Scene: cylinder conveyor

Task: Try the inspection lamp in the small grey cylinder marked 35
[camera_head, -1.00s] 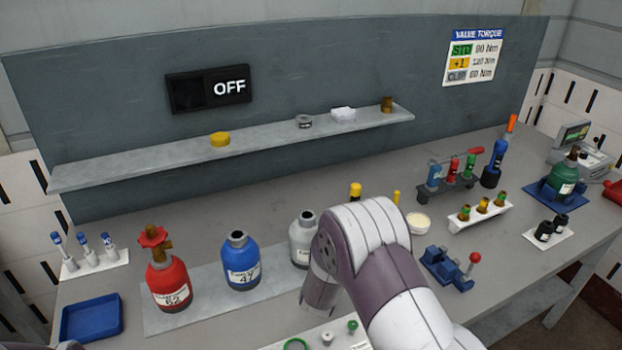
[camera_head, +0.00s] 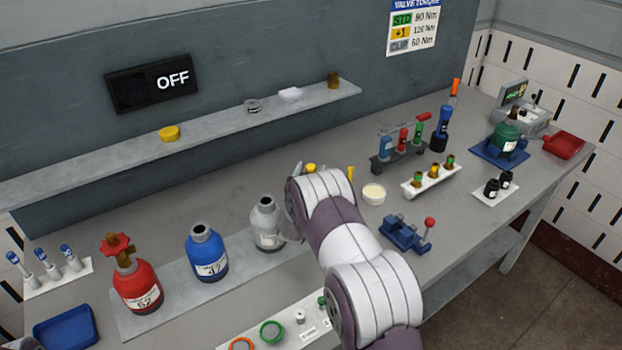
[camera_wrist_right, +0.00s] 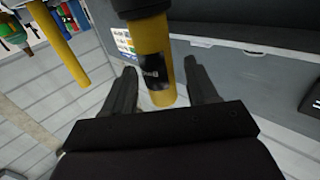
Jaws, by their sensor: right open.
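The small grey cylinder (camera_head: 267,228) stands open-necked on the bench mat, right of the blue one; its number is not legible. Behind my right arm, a thick yellow-topped tool (camera_head: 311,168), seemingly the inspection lamp, stands partly hidden. In the right wrist view its yellow shaft (camera_wrist_right: 155,50), with a black label and dark collar, lies between the two fingers of my right gripper (camera_wrist_right: 160,70). The fingers are open, with gaps visible on both sides. A thinner yellow rod (camera_head: 350,173) stands to its right, and also shows in the wrist view (camera_wrist_right: 66,45).
A red cylinder (camera_head: 136,286) with a valve and a blue cylinder (camera_head: 206,254) stand left of the grey one. A blue clamp (camera_head: 404,236) and a white dish (camera_head: 374,194) are right of my arm. The wall display (camera_head: 152,83) reads OFF.

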